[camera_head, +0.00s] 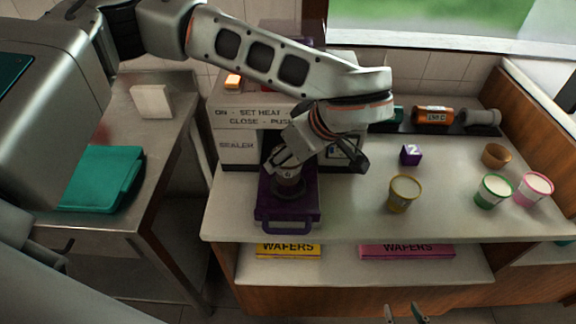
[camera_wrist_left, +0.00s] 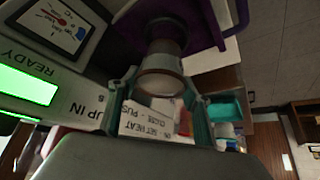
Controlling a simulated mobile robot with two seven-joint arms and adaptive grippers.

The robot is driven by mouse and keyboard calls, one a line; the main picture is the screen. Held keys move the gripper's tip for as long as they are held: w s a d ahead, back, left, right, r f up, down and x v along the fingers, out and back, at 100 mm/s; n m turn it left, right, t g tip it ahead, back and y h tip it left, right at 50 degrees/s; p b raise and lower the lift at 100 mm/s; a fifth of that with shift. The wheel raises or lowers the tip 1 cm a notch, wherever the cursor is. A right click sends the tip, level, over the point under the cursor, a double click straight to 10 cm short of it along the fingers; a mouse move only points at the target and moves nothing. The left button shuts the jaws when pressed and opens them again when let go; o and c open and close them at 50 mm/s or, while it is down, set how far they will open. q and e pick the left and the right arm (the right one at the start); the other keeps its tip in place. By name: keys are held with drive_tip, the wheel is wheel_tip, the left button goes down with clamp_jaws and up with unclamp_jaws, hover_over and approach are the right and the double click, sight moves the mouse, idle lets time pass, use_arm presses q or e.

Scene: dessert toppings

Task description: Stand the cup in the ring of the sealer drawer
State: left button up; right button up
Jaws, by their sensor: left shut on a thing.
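The cup (camera_head: 289,180) is upright at the purple sealer drawer (camera_head: 287,214), which is pulled out of the sealer (camera_head: 237,150). My left gripper (camera_head: 285,166) is shut on the cup from above and behind. The cup (camera_wrist_left: 160,72) also shows between the left fingers in the left wrist view, with the drawer (camera_wrist_left: 205,30) beyond it. The dark ring (camera_wrist_left: 165,32) surrounds or lies just under the cup's lower end; I cannot tell whether the cup rests in it. My right gripper (camera_head: 405,314) is at the bottom edge of the head view, fingertips apart, and empty.
A green READY screen (camera_wrist_left: 27,85) is on the sealer. The counter between drawer and mustard-rimmed cup is clear.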

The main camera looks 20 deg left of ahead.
use_arm(q)
drive_tip(key=shift+f, duration=1.85)
drive_tip(key=shift+f, duration=0.15)
drive_tip(key=o, duration=1.2)
drive_tip(key=shift+d+r, duration=0.15)
drive_tip(key=shift+r, duration=0.25)
drive_tip(key=b+v, duration=0.1)
drive_tip(key=v, duration=1)
drive_tip(key=shift+s+d+r, duration=0.1)
drive_tip(key=shift+s+r, duration=0.05)
drive_tip(key=shift+s, duration=0.05)
